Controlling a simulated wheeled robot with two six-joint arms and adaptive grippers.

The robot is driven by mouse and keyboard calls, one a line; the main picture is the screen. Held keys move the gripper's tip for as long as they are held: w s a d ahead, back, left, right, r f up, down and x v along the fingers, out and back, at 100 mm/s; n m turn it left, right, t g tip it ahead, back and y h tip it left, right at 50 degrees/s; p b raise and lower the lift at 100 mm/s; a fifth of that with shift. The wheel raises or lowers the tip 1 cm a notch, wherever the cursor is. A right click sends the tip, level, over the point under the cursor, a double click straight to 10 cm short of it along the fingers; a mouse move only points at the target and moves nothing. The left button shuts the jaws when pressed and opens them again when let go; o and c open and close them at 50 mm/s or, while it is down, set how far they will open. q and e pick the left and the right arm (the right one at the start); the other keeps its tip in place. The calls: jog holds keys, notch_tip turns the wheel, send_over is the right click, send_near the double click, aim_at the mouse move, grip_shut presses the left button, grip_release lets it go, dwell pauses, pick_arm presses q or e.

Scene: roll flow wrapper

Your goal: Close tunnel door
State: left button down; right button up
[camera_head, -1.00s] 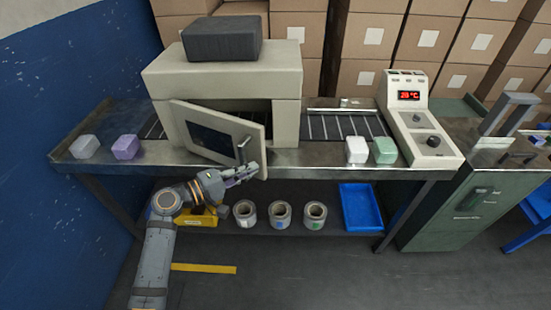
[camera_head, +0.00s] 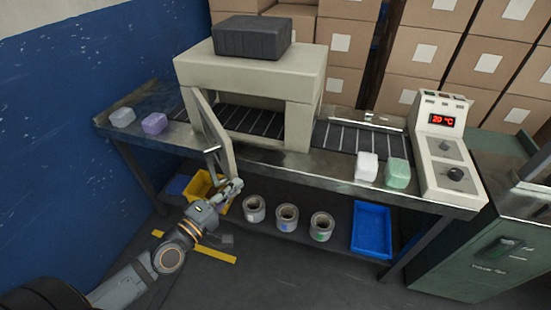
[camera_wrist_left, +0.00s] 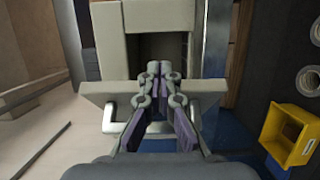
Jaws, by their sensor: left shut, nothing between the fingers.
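The shrink tunnel (camera_head: 250,66) is a beige box over a roller conveyor. Its door (camera_head: 214,130) stands wide open in the head view, swung out towards me from the tunnel's left front edge, with a metal handle (camera_head: 212,150) on its outer face. My left gripper (camera_head: 234,186) is shut and empty, just below and right of the door's free end. In the left wrist view, the closed fingers (camera_wrist_left: 158,70) reach across the door (camera_wrist_left: 95,88), with the handle (camera_wrist_left: 112,115) behind them; contact is unclear. My right gripper is not in view.
White and purple blocks (camera_head: 154,123) lie left on the table; white and green blocks (camera_head: 397,172) lie right, near the control panel (camera_head: 447,160). A dark block (camera_head: 252,37) sits atop the tunnel. Below are a yellow bin (camera_head: 203,187), tape rolls (camera_head: 287,216) and a blue tray (camera_head: 371,228).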

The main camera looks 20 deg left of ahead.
pick_arm(q)
jog(key=x, duration=1.4)
jog(key=shift+w+d, duration=0.25)
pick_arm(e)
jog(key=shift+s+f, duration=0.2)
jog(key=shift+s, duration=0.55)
pick_arm(q)
jog(key=shift+r, duration=0.1)
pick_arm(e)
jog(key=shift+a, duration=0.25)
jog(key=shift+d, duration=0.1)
